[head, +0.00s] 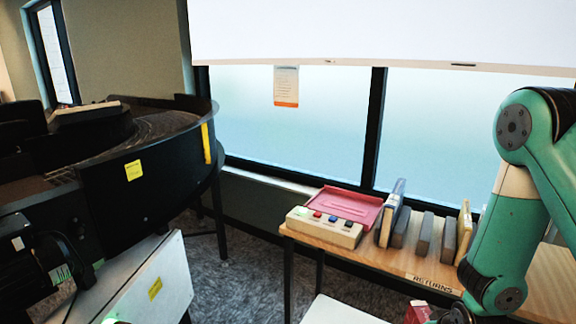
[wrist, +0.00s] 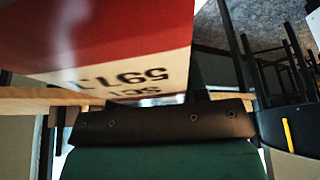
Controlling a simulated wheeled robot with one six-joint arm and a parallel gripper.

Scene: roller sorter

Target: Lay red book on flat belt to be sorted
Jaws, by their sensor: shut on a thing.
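The red book (wrist: 100,30) fills the upper left of the wrist view, its pale label with black upside-down print facing the camera. In the head view a small red and white part of it (head: 418,313) shows at the bottom edge. My gripper (wrist: 160,120) is shut on the book; its fingertips are mostly hidden behind it. In the head view my gripper (head: 455,316) is cut off at the bottom right, in front of the returns table. The flat belt is not clearly seen; a white-sided unit (head: 150,285) stands at the lower left.
A black curved roller conveyor (head: 160,180) stands at the left, with a pale-topped item (head: 85,112) on it. The returns table (head: 390,268) holds several upright books (head: 423,233), a pink tray (head: 345,205) and a button box (head: 325,228). Carpet shows between conveyor and table.

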